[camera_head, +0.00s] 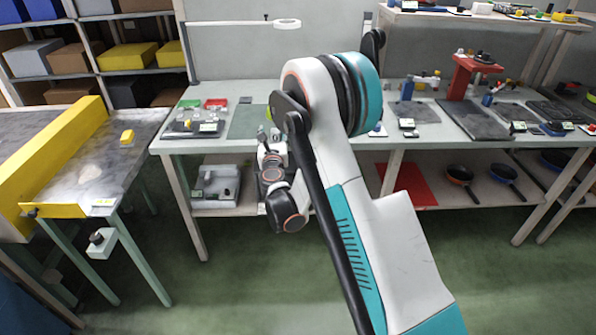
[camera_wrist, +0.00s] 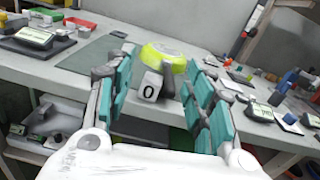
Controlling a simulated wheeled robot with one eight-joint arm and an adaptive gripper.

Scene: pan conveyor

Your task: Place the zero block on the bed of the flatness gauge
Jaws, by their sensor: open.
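A yellow-green round pan or ring (camera_wrist: 165,55) is right behind the block. In the head view my arm hides the block and my fingertips.
A green mat (camera_head: 248,122) and a dark device with a label (camera_head: 196,128) lie on the table's left part. Small tools and dark plates crowd its right part. Pans (camera_head: 459,174) and a grey machine (camera_head: 216,187) are on the lower shelf. A yellow-walled conveyor (camera_head: 60,150) stands left.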

